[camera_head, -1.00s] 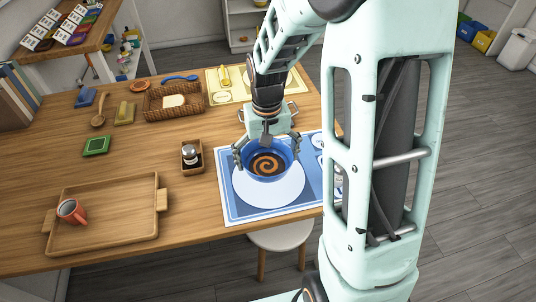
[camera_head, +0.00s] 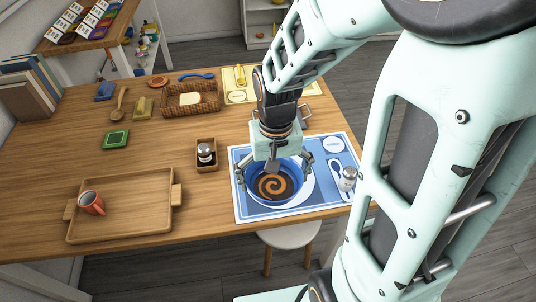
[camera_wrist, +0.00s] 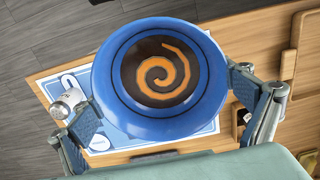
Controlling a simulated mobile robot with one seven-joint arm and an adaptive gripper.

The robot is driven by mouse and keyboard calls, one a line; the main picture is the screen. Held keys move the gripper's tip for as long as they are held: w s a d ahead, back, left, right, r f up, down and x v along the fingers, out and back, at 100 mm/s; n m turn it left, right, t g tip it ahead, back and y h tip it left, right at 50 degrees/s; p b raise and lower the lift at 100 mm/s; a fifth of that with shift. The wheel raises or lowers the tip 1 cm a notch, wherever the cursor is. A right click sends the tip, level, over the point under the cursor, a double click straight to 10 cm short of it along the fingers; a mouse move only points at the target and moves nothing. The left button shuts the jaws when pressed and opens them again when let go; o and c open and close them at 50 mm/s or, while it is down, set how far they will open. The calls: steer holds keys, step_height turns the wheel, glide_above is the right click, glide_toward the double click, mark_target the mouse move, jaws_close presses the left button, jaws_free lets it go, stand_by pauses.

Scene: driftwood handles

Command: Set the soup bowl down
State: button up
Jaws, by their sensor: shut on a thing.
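The soup bowl (camera_head: 250,192) is blue, with dark soup and an orange spiral. It looks level and stands over the blue placemat (camera_head: 243,208) at the table's front edge. The bowl covers much of the white plate circle (camera_head: 306,192), which shows at its right. My gripper (camera_head: 275,172) is shut on the bowl from above, one finger on each side. In the wrist view the bowl (camera_wrist: 160,128) fills the middle between the fingers and hides much of the placemat (camera_wrist: 53,92). I cannot tell whether its base touches the mat.
A salt shaker (camera_head: 348,179) stands on the mat's right side, close to the bowl. A small box with a jar (camera_head: 206,155) is left of the mat. A stool (camera_head: 289,237) stands below the front edge.

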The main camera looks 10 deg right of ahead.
steer(key=w+d+r, duration=0.4)
steer(key=w+r, duration=0.4)
steer(key=w, duration=0.5)
